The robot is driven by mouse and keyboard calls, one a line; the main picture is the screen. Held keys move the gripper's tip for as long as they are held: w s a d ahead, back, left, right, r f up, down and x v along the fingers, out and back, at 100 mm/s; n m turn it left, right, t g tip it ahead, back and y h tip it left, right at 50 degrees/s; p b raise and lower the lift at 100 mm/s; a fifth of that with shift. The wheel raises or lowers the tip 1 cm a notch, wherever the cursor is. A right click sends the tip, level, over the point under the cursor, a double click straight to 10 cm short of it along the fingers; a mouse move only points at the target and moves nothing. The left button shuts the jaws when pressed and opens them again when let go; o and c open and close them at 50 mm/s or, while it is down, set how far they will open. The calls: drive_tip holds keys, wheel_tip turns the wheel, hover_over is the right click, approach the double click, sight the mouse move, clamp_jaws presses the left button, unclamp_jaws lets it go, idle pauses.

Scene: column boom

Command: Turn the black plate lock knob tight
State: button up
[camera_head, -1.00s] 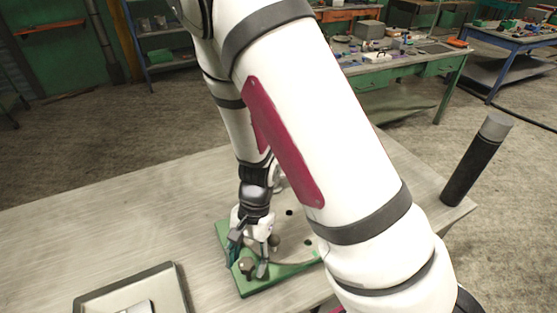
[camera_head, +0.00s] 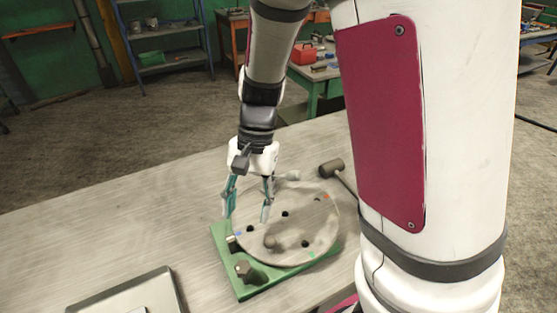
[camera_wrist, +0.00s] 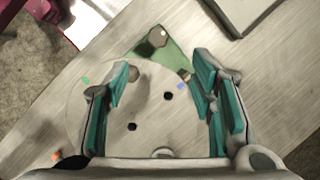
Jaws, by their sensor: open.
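A dark grey-brown faceted knob (camera_head: 245,271) stands at the front corner of the green base (camera_head: 262,289). In the wrist view it shows at the top (camera_wrist: 157,37), beyond my fingertips. None of the knobs looks clearly black. A round grey plate (camera_head: 300,220) with dark holes lies on the base, with a rounded knob (camera_head: 270,241) near its front edge. My gripper (camera_head: 247,214) is open and empty above the plate's left part, behind and above the faceted knob. Its teal-padded fingers (camera_wrist: 162,70) stand wide apart in the wrist view.
A short metal peg (camera_head: 232,243) stands at the base's left edge. A dark-headed mallet (camera_head: 332,168) lies behind the plate. A grey tray (camera_head: 165,285) is at the front left. The left of the table (camera_head: 90,230) is clear.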

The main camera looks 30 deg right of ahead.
drive_tip(key=s+d+r+n+t, duration=0.2)
drive_tip(key=s+r+n+t, duration=0.1)
drive_tip(key=r, duration=0.4)
drive_tip(key=s+d+r+n+t+h, duration=0.1)
drive_tip(key=s+d+r+n+t, duration=0.1)
drive_tip(key=r, duration=0.5)
drive_tip(key=shift+s+r+n+t+h+b, duration=0.2)
drive_tip(key=shift+s+n+t+h+b, duration=0.15)
drive_tip(key=shift+n, duration=0.45)
drive_tip(key=shift+s+r, duration=0.1)
drive_tip(key=shift+s+d+r+n+t+h, duration=0.45)
drive_tip(key=shift+s+r+t, duration=0.2)
drive_tip(key=shift+r, duration=0.1)
drive_tip(key=shift+s+d+r+n+t+h, duration=0.35)
drive_tip(key=shift+s+d+r+t, duration=0.1)
drive_tip(key=shift+s+r+t, duration=0.2)
